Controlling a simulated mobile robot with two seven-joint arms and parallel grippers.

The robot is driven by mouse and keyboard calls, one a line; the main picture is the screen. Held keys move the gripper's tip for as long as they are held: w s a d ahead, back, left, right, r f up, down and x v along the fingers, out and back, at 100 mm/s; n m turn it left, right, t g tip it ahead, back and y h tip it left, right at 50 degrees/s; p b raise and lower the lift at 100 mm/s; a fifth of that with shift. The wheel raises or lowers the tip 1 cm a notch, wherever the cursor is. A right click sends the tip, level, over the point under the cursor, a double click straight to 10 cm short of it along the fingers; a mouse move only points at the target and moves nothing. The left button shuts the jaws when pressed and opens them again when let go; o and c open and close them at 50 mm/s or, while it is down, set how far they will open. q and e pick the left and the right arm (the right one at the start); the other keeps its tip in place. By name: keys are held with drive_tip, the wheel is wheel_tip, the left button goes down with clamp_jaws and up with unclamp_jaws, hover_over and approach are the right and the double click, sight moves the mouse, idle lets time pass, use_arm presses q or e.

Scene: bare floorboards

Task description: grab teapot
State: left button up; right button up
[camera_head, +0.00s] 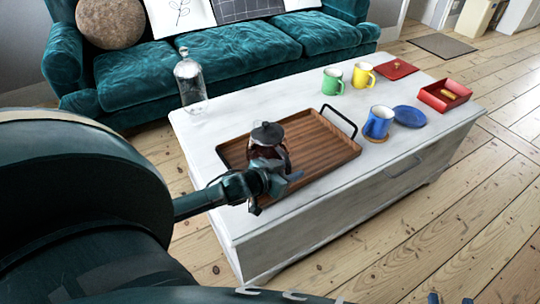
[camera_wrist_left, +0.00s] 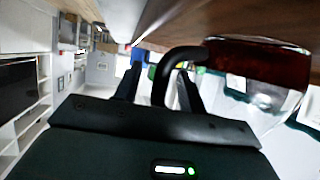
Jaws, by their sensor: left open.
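The teapot (camera_head: 268,150) is a glass pot with a dark lid and dark red contents, standing on the near left part of a wooden tray (camera_head: 325,150). My left gripper (camera_head: 275,190) is open at its near side. In the left wrist view, the teapot's glass body (camera_wrist_left: 262,62) is at the upper right. Its curved black handle (camera_wrist_left: 172,62) reaches between the two open fingers of the left gripper (camera_wrist_left: 158,85); contact cannot be told. At the bottom edge of the head view, small dark tips seem to belong to my right gripper (camera_head: 450,299), mostly cut off.
The tray lies on a white table (camera_head: 215,135). A glass cloche (camera_head: 190,82) stands at its far left. A green mug (camera_head: 333,82), yellow mug (camera_head: 363,76), blue mug (camera_head: 378,122), blue plate (camera_head: 409,116) and red box (camera_head: 444,96) are to the right. A teal sofa (camera_head: 215,55) stands behind.

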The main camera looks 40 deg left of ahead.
use_arm(q)
drive_tip(key=shift+c, duration=0.2)
clamp_jaws()
idle(1.1)
drive_tip(key=shift+r, duration=0.2)
